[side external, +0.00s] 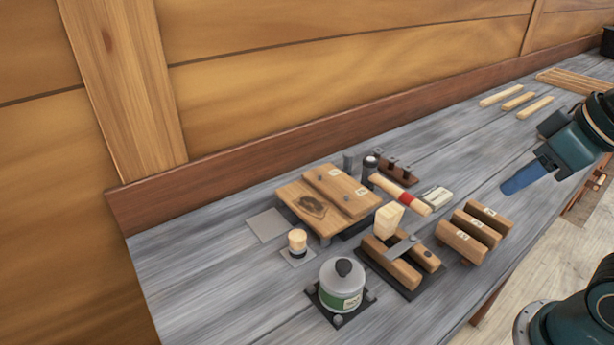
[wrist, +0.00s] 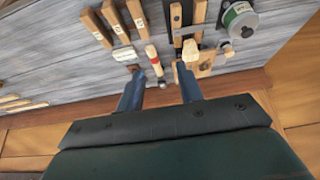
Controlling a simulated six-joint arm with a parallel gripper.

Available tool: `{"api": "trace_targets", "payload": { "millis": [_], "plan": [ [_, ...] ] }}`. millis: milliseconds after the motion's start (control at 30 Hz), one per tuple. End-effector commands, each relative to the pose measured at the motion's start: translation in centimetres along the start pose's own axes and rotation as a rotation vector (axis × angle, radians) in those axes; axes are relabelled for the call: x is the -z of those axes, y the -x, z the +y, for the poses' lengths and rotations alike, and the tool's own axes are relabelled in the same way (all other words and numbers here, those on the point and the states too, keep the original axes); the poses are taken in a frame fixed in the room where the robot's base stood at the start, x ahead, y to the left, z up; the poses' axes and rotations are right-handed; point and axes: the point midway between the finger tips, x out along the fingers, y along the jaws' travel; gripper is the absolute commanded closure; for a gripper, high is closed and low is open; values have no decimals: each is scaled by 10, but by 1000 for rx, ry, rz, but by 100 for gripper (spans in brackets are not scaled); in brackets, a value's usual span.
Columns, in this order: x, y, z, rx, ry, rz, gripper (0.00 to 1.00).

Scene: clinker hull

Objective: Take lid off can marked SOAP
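A can (side external: 342,295) with a grey body and a green and white label stands upright on a dark base plate at the front of the bench. Its label is too small to read. A grey domed lid with a black knob (side external: 343,267) sits on top of it. The can also shows at the top right of the wrist view (wrist: 238,18). My gripper (side external: 508,187) is above the right part of the bench, well apart from the can. In the wrist view my gripper (wrist: 160,70) has its two blue fingers spread, with nothing held between them.
A wooden block holder (side external: 392,262) stands right beside the can. A small jar (side external: 297,242) is behind it to the left. Labelled wooden blocks (side external: 470,232), a red-banded handle (side external: 410,196) and a wooden board (side external: 320,200) crowd the middle. The bench's front left is clear.

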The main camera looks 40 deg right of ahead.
Motion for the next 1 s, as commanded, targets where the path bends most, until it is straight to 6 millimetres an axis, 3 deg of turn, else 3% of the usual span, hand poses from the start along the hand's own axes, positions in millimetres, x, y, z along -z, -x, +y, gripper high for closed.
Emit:
{"api": "trace_targets", "payload": {
  "millis": [33,300,333,733,1000],
  "plan": [
    [0,0,0,0,0,0,64],
    [0,0,0,0,0,0,11],
    [0,0,0,0,0,0,9],
    [4,0,-2,5,-14,-8,9],
    [28,-2,-18,31,-144,-79,9]
  ]
}}
